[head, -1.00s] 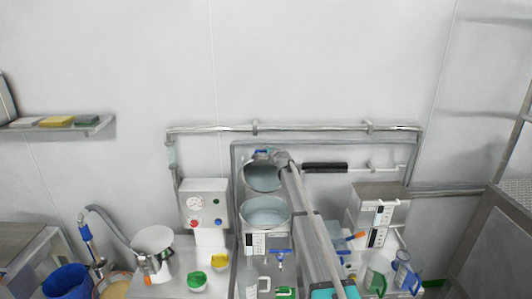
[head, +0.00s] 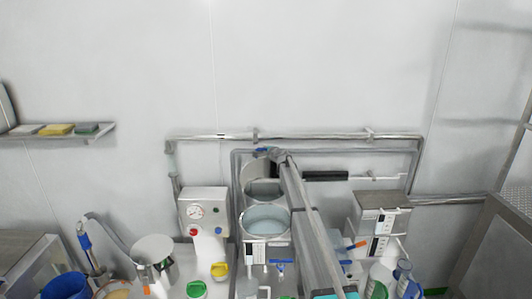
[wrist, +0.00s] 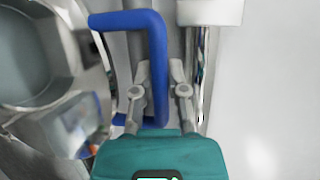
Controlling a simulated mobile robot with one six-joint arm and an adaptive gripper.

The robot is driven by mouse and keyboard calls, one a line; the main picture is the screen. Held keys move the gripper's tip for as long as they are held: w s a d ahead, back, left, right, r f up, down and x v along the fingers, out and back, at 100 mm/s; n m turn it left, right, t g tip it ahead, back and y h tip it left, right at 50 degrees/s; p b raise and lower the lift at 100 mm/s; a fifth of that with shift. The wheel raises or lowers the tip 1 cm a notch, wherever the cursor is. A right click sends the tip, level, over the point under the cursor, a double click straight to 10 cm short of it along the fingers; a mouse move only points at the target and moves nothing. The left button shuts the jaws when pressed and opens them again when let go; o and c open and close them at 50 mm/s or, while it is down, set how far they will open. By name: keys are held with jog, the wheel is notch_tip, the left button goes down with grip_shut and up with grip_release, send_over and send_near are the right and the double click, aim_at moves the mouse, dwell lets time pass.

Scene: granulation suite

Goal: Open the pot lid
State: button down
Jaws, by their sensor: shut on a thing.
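The steel pot (head: 266,221) stands in the middle of the bench in the head view, with its round mouth uncovered. Its lid (head: 262,188) is tilted up steeply behind the mouth. My gripper (head: 272,156) is at the lid's top edge, at the end of my arm, which reaches over from the lower right. In the wrist view, my gripper (wrist: 160,82) has a finger on each side of the blue handle (wrist: 157,45) and is shut on it. The handle's blue also shows small in the head view. The fingertips' exact contact is partly hidden.
Pipes (head: 300,135) run along the wall close behind the lid. A gauge box (head: 204,208) stands left of the pot, and a grey instrument (head: 381,215) stands to the right. The wall above is clear.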

dwell(0.3)
jog(key=c, duration=0.6)
grip_release()
jog(key=shift+c, duration=0.2)
jog(key=shift+s, duration=0.15)
